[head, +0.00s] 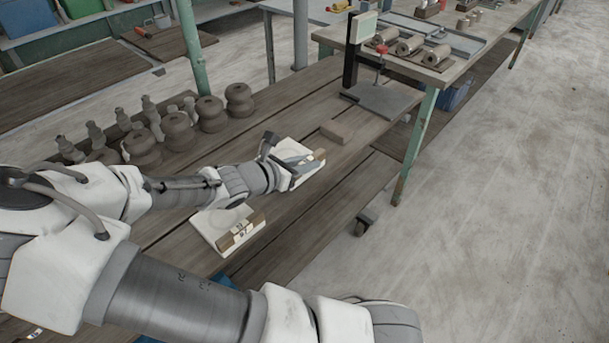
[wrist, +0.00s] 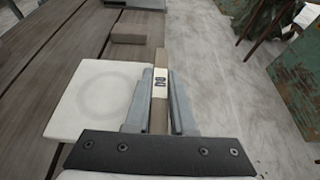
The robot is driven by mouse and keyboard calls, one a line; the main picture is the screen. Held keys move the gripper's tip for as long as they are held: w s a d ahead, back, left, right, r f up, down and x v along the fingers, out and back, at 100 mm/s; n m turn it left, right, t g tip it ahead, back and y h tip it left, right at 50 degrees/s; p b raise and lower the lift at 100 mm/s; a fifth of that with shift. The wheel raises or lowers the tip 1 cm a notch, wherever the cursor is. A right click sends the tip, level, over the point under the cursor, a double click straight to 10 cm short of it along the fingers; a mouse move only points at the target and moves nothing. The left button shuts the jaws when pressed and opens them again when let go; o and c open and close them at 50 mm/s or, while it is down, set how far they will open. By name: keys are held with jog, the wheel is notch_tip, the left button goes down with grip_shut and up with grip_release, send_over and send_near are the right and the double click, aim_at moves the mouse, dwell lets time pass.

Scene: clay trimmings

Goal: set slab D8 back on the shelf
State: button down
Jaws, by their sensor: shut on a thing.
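My gripper (wrist: 161,110) is shut on a narrow brown slab (wrist: 161,62), one finger on each side. A white label on the slab carries dark characters that look like a turned "D8". In the head view my gripper (head: 291,172) is at a white square board (head: 295,150), and the slab's brown end (head: 320,154) shows at its right edge. In the wrist view the board lies left of the fingers and has a faint ring mark. I cannot tell whether the slab touches the board or is raised.
A second white board (head: 204,222) nearer me bears a brown labelled piece (head: 240,231). A brown block (head: 337,131) lies beyond my gripper, before a grey stand (head: 383,98). Several clay pots (head: 178,131) line the shelf's left side. A green post (head: 414,148) stands at right.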

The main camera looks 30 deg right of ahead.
aim_at(305, 177)
jog(key=shift+a+f, duration=0.2)
jog(key=shift+f, duration=0.2)
jog(key=shift+f+b, duration=0.75)
jog(key=shift+f, duration=1)
jog(key=shift+f, duration=0.2)
jog(key=c, duration=0.8)
grip_release()
jog(key=shift+o, duration=0.2)
